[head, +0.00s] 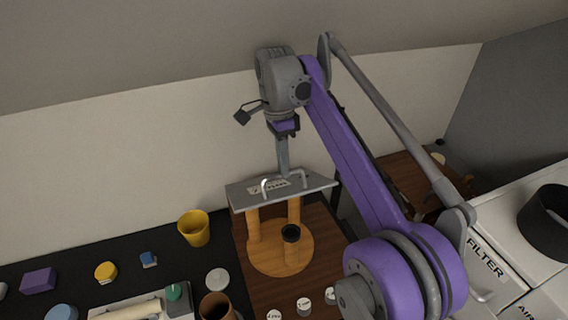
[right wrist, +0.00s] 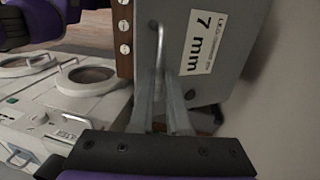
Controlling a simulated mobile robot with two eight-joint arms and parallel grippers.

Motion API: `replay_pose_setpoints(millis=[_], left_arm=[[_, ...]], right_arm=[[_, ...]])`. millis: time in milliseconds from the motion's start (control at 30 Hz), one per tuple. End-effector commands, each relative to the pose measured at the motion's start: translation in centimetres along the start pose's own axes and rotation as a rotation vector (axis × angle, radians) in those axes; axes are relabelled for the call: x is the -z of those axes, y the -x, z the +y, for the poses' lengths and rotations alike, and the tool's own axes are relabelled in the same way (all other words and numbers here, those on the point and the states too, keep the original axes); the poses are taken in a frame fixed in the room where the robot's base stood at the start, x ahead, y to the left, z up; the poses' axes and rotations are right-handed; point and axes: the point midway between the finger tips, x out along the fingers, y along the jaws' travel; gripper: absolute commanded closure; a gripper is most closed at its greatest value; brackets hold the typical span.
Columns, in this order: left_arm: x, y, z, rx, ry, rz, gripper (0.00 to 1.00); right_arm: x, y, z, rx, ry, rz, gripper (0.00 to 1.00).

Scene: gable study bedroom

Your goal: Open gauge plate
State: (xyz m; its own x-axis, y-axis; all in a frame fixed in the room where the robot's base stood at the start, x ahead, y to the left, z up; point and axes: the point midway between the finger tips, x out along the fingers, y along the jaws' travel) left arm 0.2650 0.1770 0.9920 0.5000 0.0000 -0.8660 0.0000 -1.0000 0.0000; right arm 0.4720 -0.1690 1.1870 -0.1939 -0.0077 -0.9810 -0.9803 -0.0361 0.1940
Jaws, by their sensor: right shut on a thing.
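The gauge plate (head: 322,182) is a grey slab with a pale label and two bar handles, above a round wooden stand (head: 262,258) with upright posts. In the right wrist view the plate (right wrist: 229,60) fills the upper right, its label reading "7 mm". My right gripper (head: 283,174) reaches down to the plate's top from behind. Its fingers (right wrist: 163,105) are shut on a metal bar handle (right wrist: 159,45). The fingers partly hide the handle's lower end. Whether the plate touches the posts is unclear. My left gripper is not in view.
A yellow cup (head: 194,229), brown cup (head: 216,306) and small blocks are on the black surface at left. Small labelled weights (head: 304,306) lie in front. White filter boxes (head: 489,262) are at right. The wall is close behind.

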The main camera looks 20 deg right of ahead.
Motion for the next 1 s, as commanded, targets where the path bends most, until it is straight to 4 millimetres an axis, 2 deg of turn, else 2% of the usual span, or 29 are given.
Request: replay_pose_setpoints(millis=[967, 1000], left_arm=[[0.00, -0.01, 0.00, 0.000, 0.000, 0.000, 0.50], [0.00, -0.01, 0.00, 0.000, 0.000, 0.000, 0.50]], right_arm=[[-0.06, -0.14, -0.33, 0.009, 0.001, -0.001, 1.00], [-0.06, -0.14, -0.33, 0.009, 0.001, -0.001, 0.82]])
